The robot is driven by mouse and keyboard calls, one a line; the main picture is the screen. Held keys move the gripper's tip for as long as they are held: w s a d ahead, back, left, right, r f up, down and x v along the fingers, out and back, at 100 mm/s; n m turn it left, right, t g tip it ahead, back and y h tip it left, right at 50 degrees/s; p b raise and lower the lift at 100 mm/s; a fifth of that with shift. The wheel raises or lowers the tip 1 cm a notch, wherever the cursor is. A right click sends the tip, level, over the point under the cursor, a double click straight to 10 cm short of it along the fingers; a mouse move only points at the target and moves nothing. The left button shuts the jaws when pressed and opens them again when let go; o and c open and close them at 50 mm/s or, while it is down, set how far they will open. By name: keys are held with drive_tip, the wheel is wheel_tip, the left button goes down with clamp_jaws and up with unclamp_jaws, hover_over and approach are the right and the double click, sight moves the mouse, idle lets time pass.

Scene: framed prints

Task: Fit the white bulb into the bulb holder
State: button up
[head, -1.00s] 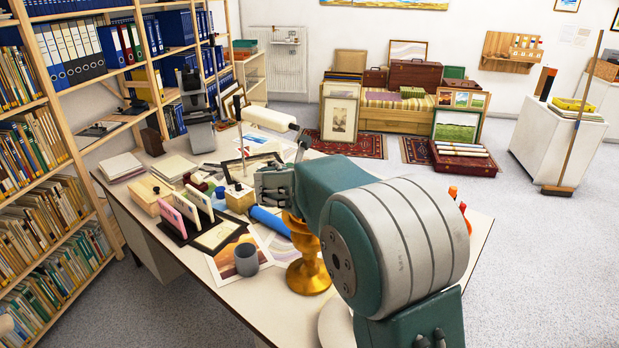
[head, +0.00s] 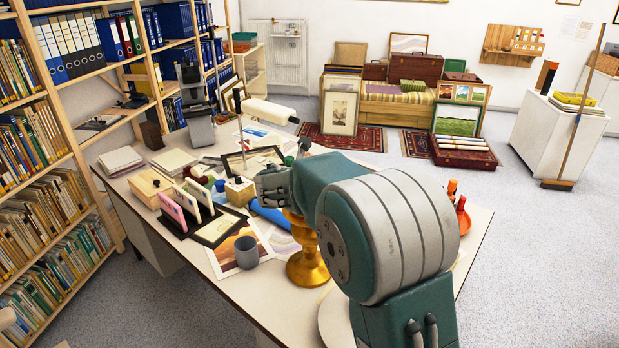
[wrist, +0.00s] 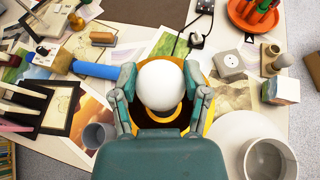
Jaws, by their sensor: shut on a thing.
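The white bulb (wrist: 160,85) sits between the two fingers of my gripper (wrist: 162,92) in the wrist view. My gripper is shut on it. Below the bulb is the golden bulb holder (wrist: 209,110), whose yellow edge and dark inside show around it. The golden holder (head: 307,265) stands on the desk in the head view, its upper part hidden by my arm. My gripper (head: 272,184) also shows there, above the desk, but the bulb is hidden. I cannot tell whether the bulb touches the holder.
A grey cup (head: 246,252), a blue roll (wrist: 95,70) and a rack of framed prints (wrist: 30,105) lie left of the holder. The desk is crowded.

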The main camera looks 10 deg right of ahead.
drive_tip(key=shift+f, duration=1.9)
drive_tip(key=o, duration=1.2)
drive_tip(key=shift+c, duration=0.2)
drive_tip(key=v, duration=1.2)
